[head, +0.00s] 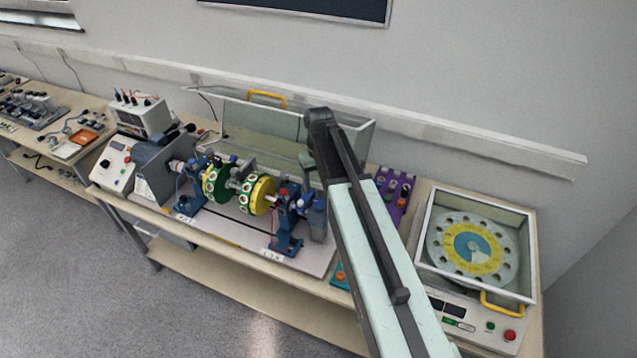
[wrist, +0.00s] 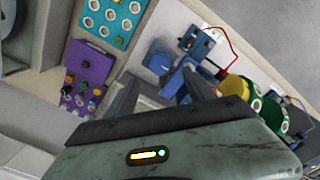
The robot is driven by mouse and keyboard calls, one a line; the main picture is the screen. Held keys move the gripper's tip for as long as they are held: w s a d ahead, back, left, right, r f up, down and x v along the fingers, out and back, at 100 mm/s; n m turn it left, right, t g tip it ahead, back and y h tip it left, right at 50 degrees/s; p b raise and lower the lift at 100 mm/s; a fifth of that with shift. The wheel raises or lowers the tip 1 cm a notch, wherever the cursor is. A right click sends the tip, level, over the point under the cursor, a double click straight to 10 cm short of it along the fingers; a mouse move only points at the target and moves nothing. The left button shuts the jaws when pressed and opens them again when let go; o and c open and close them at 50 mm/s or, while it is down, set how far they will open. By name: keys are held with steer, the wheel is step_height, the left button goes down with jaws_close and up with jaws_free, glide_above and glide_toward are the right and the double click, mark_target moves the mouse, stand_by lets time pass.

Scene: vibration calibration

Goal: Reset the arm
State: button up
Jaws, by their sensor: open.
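My arm rises from the lower right in the head view, bends at a dark joint near the picture's middle and hangs over the back of the workbench. My gripper (wrist: 163,92) shows in the wrist view with its two dark fingers spread apart and nothing between them. Its fingertips point toward a blue bearing stand (wrist: 160,60), which also shows in the head view (head: 287,215). I cannot tell how far above the bench the fingers are. In the head view the gripper is mostly hidden behind my arm.
The rotor rig with green and yellow discs (head: 262,192) stands left of my arm. A clear raised cover (head: 240,120) is behind it. A purple panel (head: 392,190) and a clear-lidded box (head: 530,240) are to the right. A teal panel (wrist: 112,18) is nearby.

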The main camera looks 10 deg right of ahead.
steer(key=shift+f, duration=0.1)
steer(key=s+f+m+b, duration=0.1)
steer(key=s+f+b, duration=1.3)
steer(key=f+b, duration=0.1)
steer(key=shift+s+a+m, duration=0.15)
steer(key=shift+a+m, duration=0.1)
steer(key=shift+m, duration=0.15)
steer(key=shift+d, duration=0.1)
